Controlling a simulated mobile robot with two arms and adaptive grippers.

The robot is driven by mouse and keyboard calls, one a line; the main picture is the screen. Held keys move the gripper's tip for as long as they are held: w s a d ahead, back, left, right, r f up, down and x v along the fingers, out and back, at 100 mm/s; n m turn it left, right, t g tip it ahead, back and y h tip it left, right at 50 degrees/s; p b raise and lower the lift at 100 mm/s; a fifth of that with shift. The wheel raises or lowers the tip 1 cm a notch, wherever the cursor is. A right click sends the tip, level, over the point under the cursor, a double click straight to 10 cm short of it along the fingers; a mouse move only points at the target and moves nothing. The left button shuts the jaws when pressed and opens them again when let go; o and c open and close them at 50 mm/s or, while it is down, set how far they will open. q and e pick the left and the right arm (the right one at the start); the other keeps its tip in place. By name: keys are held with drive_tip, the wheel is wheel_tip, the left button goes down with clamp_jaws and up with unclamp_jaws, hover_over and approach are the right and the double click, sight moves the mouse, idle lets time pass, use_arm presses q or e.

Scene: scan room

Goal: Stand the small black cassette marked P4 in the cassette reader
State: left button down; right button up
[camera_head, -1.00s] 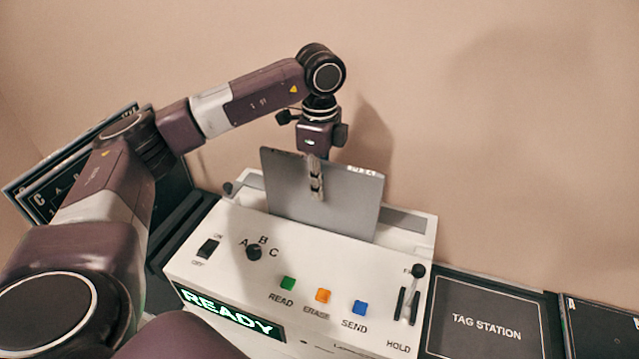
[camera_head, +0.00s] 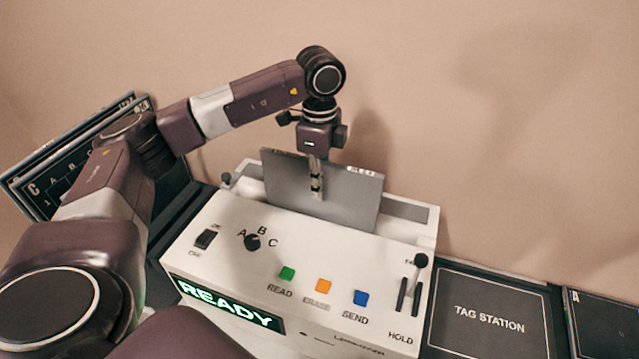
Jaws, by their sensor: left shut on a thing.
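A flat, dark grey rectangular cassette (camera_head: 348,202) stands nearly upright at the back of the white cassette reader (camera_head: 230,225). Its lower edge is hidden at the reader's top, where it appears to be part way in the slot. A small pale label shows at its top right corner, too small to read, so I cannot confirm P4. My left gripper (camera_head: 317,182) is shut on the cassette's upper middle from above. My right gripper is not in view.
The reader's front has a lit READY display (camera_head: 228,304), a selector knob (camera_head: 252,242), coloured buttons and a lever (camera_head: 420,262). A black TAG STATION pad (camera_head: 488,315) lies to the right. Lettered dark panels (camera_head: 75,160) stand at the left behind my arm. A bare wall is behind.

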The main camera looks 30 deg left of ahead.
sight(319, 202)
use_arm(q)
drive_tip(key=shift+f+b, duration=1.55)
drive_tip(key=shift+f, duration=0.85)
drive_tip(key=c, duration=1.9)
unclamp_jaws()
wheel_tip(319, 202, up, 12)
drive_tip(key=shift+r, duration=0.1)
